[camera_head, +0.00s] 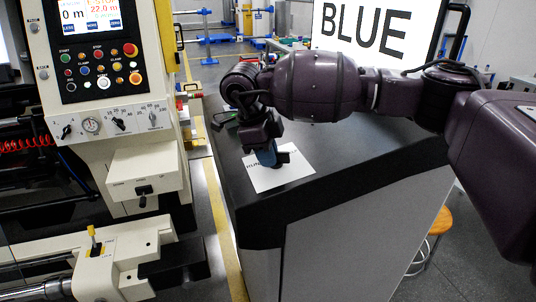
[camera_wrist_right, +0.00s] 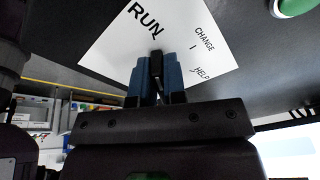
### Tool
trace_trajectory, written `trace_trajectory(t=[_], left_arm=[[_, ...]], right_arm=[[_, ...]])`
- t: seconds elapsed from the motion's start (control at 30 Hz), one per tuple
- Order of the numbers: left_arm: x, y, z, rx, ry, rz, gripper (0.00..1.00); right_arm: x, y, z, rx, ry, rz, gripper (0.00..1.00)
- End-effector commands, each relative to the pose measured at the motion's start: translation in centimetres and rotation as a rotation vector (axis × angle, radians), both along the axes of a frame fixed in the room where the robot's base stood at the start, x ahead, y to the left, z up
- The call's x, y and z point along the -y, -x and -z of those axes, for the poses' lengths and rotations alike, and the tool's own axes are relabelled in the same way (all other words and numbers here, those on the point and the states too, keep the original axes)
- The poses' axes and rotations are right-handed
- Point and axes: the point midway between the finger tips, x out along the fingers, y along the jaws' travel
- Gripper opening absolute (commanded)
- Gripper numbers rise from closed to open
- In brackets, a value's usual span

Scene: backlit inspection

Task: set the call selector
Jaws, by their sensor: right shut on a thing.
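The call selector is a black knob (camera_wrist_right: 156,64) on a white plate (camera_head: 290,176) lying on the dark console top. The plate also shows in the right wrist view (camera_wrist_right: 105,50), with the words RUN, CHANGE and HELP. My right gripper (camera_head: 267,155) reaches down over the plate. Its two blue fingers (camera_wrist_right: 155,75) are shut on the knob, one on each side. The knob's far end sits below the word RUN; which mark it points at is hard to tell. My left gripper is not in view.
A green button (camera_wrist_right: 293,5) is on the console near the plate. A large screen (camera_head: 365,28) reading BLUE stands behind my right arm. A cream machine with a button panel (camera_head: 100,70) stands at the left, across a narrow floor gap.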

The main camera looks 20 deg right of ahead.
Motion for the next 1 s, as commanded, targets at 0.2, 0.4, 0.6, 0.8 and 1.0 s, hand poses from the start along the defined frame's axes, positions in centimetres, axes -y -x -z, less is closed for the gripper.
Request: trace_trajectory(t=[0.2,0.4,0.6,0.8,1.0], left_arm=[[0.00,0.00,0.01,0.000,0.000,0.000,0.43],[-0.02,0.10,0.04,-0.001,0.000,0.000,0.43],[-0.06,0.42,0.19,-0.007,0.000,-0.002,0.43],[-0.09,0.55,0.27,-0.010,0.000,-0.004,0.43],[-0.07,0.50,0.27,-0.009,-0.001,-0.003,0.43]], right_arm=[[-0.03,-0.10,-0.34,0.003,-0.002,-0.024,0.00],[-0.05,-0.09,-0.37,0.002,-0.003,-0.027,0.00],[-0.05,-0.09,-0.37,0.002,-0.002,-0.027,0.19],[-0.03,-0.03,-0.20,-0.001,-0.001,-0.026,0.37],[-0.05,-0.02,-0.19,-0.002,-0.001,-0.025,0.37]])
